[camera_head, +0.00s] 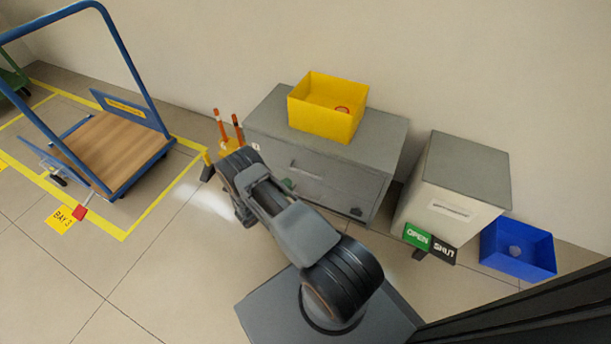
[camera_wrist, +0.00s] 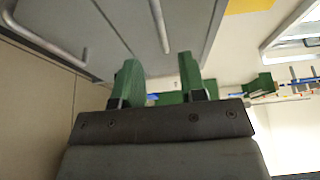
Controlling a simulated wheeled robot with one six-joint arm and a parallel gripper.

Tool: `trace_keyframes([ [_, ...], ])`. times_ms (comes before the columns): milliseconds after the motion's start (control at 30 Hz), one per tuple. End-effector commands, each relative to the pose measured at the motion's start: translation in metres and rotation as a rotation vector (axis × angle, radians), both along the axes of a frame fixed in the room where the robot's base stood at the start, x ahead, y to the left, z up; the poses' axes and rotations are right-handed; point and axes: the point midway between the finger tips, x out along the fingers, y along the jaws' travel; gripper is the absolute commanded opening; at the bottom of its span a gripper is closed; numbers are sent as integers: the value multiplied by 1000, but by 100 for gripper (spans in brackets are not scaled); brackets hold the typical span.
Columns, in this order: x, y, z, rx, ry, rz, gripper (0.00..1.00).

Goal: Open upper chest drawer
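The grey chest (camera_head: 388,135) stands against the wall, and its upper drawer front looks flush. The upper drawer's bar handle (camera_head: 307,170) also shows in the wrist view (camera_wrist: 160,25), where the picture is turned on its side. A lower handle (camera_wrist: 60,40) shows at the left of that view. My gripper (camera_wrist: 160,70) has two green fingers standing apart with nothing between them. The upper handle lines up with the gap, just beyond the fingertips; I see no contact. In the head view my arm hides most of the gripper and the chest's lower left.
A yellow bin (camera_head: 320,119) stands on the chest. To the right are a second cabinet (camera_head: 470,165), a green and black OPEN/SHUT sign (camera_head: 430,243) and a blue bin (camera_head: 517,262). A flatbed trolley (camera_head: 115,150) stands left. Orange-striped posts (camera_head: 220,128) are beside the chest.

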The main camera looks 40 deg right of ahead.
Motion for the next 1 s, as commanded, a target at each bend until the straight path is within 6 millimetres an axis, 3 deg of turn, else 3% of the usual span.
trace_keyframes([
  [200, 3, -44, -2, 0, -1, -7, 38],
  [500, 8, -84, -1, 1, -2, -3, 38],
  [1000, 9, -97, 0, 1, -1, -1, 38],
])
